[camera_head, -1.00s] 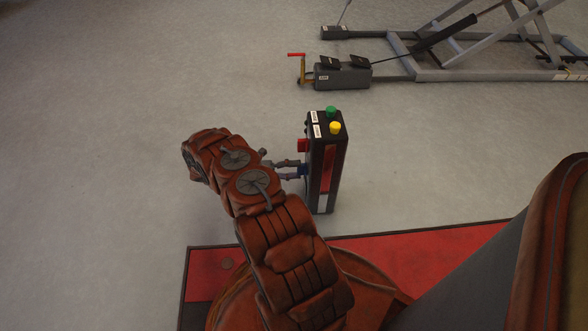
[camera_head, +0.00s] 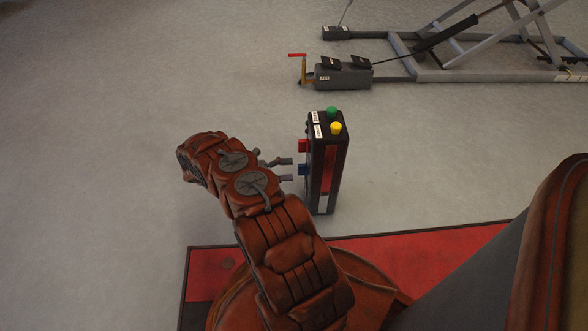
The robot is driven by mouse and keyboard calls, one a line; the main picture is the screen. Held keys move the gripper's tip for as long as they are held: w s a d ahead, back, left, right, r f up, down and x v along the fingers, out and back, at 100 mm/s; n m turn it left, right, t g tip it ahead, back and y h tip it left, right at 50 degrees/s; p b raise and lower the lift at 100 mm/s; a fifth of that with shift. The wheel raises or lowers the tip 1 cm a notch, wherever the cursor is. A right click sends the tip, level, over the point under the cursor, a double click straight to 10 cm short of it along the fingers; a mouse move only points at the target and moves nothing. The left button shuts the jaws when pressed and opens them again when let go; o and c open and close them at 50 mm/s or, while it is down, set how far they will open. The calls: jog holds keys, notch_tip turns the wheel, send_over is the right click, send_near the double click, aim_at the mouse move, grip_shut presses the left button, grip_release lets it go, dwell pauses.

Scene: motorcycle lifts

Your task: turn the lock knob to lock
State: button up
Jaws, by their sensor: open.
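A dark upright control box (camera_head: 327,165) stands on the floor in the middle. It has a green knob (camera_head: 332,112) and a yellow knob (camera_head: 336,128) on top. A red knob (camera_head: 303,146) and a blue knob (camera_head: 303,169) stick out from its left side. I cannot tell from the picture which one is the lock knob. My gripper (camera_head: 288,170) is open, left of the box, with its fingers pointing right at the blue knob. A small gap shows between the fingertips and the box, and nothing is between them.
A grey motorcycle lift (camera_head: 470,62) with a pedal unit (camera_head: 343,76) and a red-tipped lever (camera_head: 298,56) is at the back right. A red mat (camera_head: 420,257) lies in front of the box. The floor to the left is clear.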

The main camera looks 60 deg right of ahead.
jog(key=v, duration=0.9)
jog(key=shift+w, duration=0.15)
jog(key=shift+a, duration=0.1)
dwell(0.5)
